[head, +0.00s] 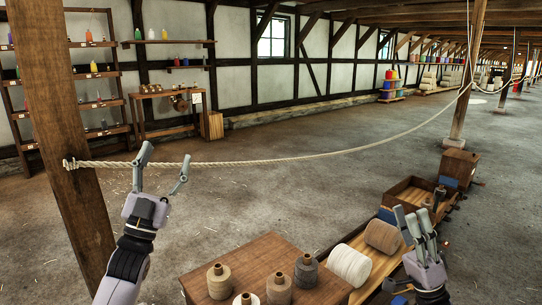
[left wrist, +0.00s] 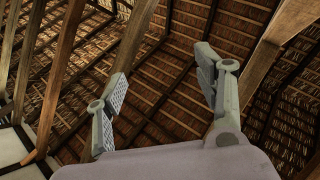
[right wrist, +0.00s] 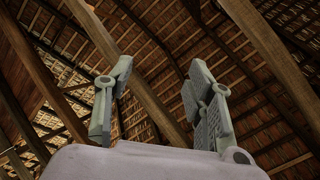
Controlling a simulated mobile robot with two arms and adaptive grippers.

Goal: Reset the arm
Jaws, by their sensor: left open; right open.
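My left gripper (head: 165,168) is raised at the left of the head view, with its fingers spread and nothing between them. It appears in front of the rope's left end; I cannot tell whether it touches the rope. In the left wrist view its open fingers (left wrist: 160,95) point up at the roof. My right gripper (head: 415,225) is raised at the lower right of the head view, in front of the wooden trays. In the right wrist view its fingers (right wrist: 155,100) stand apart and empty, with roof beams behind them.
A rope (head: 270,158) runs from a wooden post (head: 68,150) at left to a far post (head: 467,80). A wooden table (head: 250,265) with several spools stands in front. Trays (head: 408,192) with large spools lie at right. The floor (head: 290,195) beyond is mostly clear.

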